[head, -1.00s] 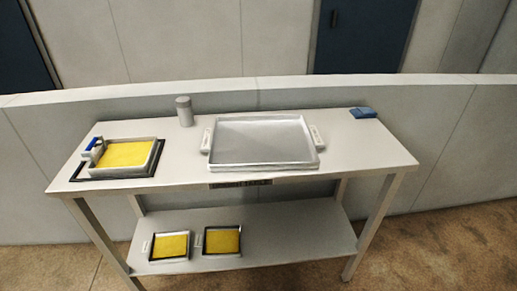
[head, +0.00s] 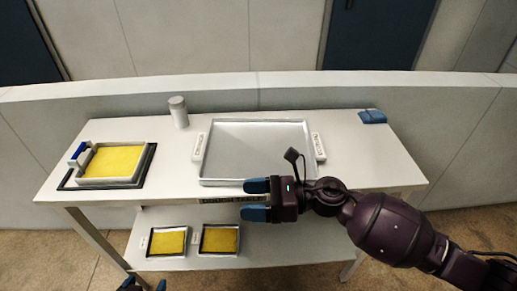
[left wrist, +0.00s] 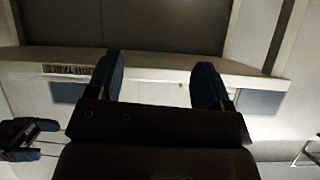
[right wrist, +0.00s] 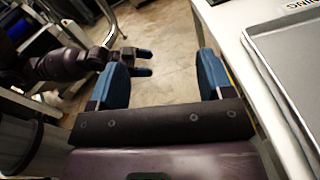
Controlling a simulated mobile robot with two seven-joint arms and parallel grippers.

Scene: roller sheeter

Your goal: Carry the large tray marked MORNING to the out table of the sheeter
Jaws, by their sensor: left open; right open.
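The right label's lettering is too small to read in the head view; in the right wrist view the tray (right wrist: 293,70) shows beside a label ending in "NING" (right wrist: 300,5). My right gripper (head: 256,201) is open and empty at the table's front edge, in front of the tray, not touching it as far as I see. My left gripper (head: 144,287) is open and empty, low at the bottom edge. The out table is not visible.
Two small yellow-filled trays (head: 167,242) (head: 220,240) sit on the lower shelf. A low wall runs behind.

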